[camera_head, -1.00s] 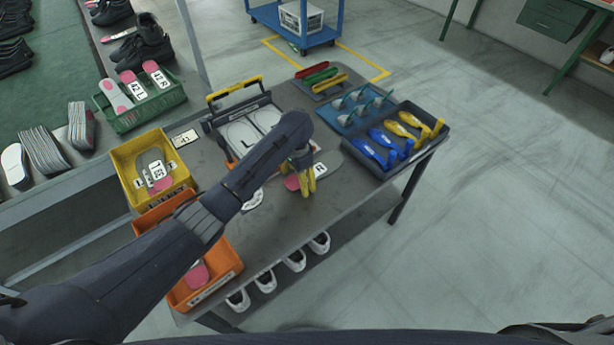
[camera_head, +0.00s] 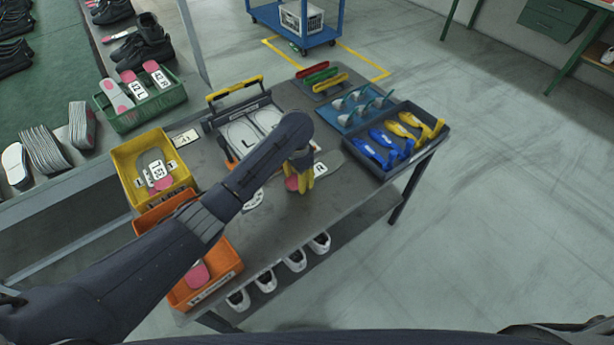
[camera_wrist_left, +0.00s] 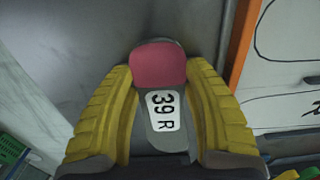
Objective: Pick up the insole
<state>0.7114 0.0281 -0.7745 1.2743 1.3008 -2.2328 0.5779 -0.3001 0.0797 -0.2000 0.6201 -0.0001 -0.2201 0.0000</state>
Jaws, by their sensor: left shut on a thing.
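The insole is grey with a pink heel and a white label reading 39 R. I cannot tell whether the insole touches the table. My right gripper is not in view.
A yellow bin (camera_head: 127,164) and an orange bin (camera_head: 233,263) stand at the table's left. A dark tray (camera_head: 428,149) with blue and yellow pieces is at the right. A board with an L-marked plate (camera_head: 241,131) lies behind my arm. Bare table surrounds the insole's near side.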

